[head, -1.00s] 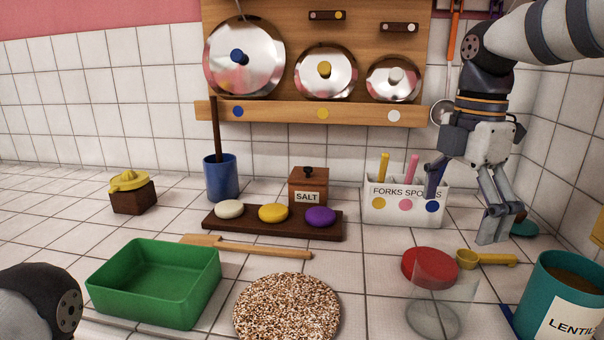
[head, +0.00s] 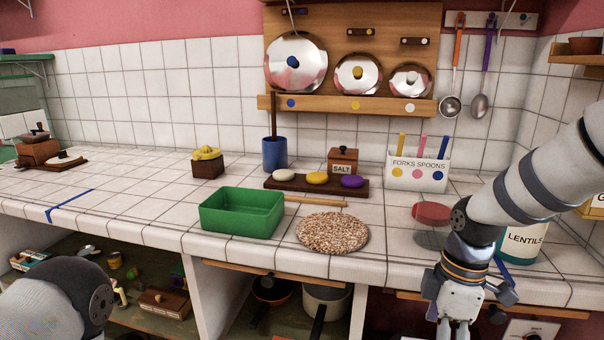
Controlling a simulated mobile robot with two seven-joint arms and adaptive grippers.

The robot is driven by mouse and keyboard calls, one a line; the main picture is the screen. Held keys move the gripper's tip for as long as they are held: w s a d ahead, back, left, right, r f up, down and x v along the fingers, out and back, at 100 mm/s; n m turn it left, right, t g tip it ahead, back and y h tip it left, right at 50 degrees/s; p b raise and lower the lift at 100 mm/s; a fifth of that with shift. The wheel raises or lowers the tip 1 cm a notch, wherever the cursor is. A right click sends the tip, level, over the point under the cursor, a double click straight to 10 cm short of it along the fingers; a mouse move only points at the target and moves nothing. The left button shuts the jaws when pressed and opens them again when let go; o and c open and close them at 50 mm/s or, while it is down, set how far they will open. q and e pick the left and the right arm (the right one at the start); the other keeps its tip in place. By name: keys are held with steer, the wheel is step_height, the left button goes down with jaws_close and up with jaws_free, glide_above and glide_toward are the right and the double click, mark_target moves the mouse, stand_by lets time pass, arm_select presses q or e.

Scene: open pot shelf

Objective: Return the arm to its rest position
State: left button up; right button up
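My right arm (head: 525,185) comes in from the right and bends down in front of the counter's front edge. My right gripper (head: 457,331) points downward at the bottom of the picture. Its fingertips are cut off by the lower edge, so its opening cannot be judged. No object shows in the visible part. Of my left arm (head: 60,300) only a rounded link shows at the lower left; the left gripper is outside the picture.
On the counter stand a green tray (head: 203,219), a speckled round mat (head: 332,232), a forks-and-spoons holder (head: 418,185) and a teal lentils canister (head: 502,257), partly behind my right arm. Pans (head: 325,298) sit on the open shelf below. The counter's left part has free room.

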steer(key=s+a+f+m+g, duration=0.15)
steer(key=s+f+m, duration=0.55)
steer(key=s+f, duration=1)
steer(key=s+d+f+m, duration=0.1)
steer(key=s+m, duration=0.3)
steer(key=s, duration=0.5)
steer(key=s+d+f+m+h, duration=0.1)
steer(key=s+m, duration=0.3)
steer(key=s, duration=0.6)
steer(key=shift+f, duration=0.45)
